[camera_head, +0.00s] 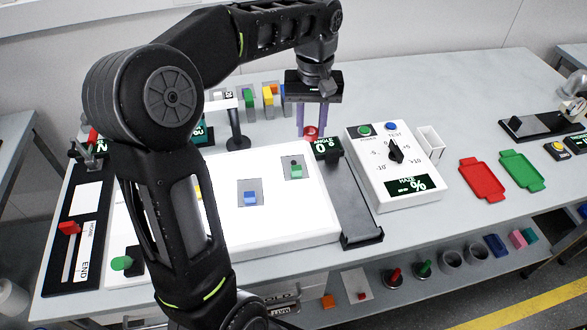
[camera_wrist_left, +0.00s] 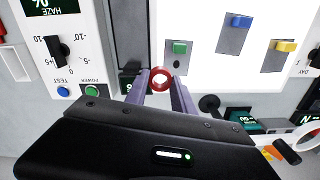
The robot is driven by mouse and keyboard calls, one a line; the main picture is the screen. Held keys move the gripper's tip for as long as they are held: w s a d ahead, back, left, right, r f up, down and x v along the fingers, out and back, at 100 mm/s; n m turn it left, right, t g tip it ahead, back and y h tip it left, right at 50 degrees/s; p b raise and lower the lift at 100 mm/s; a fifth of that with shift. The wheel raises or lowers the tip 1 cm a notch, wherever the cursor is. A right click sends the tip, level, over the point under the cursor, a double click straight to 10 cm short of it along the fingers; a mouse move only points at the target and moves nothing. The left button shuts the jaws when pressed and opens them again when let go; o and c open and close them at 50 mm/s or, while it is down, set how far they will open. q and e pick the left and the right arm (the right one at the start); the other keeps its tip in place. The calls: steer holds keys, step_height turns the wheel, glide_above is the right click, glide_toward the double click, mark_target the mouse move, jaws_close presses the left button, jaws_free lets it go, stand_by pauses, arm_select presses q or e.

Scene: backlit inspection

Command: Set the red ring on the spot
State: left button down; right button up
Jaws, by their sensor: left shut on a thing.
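The red ring (camera_head: 311,132) is between the fingertips of my left gripper (camera_head: 312,129), which points down behind the white light panel (camera_head: 325,218). In the left wrist view the red ring (camera_wrist_left: 161,70) shows as a round loop with a bright middle. The two purple fingers of my left gripper (camera_wrist_left: 161,81) press on it from both sides. The ring is close to the ANGLE display (camera_head: 326,147); whether it is lifted or touching something below is hard to tell. I cannot make out a marked spot. My right gripper is not in view.
A dark rail (camera_head: 357,205) and a white haze meter (camera_head: 389,175) stand to the right of the panel. Blue (camera_head: 250,197) and green (camera_head: 296,171) blocks on grey plates lie on the panel.

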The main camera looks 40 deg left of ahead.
arm_select(q)
steer(key=s+a+r+n, duration=0.2)
steer(key=shift+s+a, duration=0.25)
steer(key=shift+a, duration=0.15)
steer(key=shift+f, duration=0.1)
steer(key=b, duration=0.1)
glide_above(294, 163)
step_height(294, 163, down, 6)
steer(key=shift+a+r, duration=0.1)
steer(key=shift+f, duration=0.2)
steer(key=shift+f, duration=1.85)
steer(key=shift+f, duration=0.1)
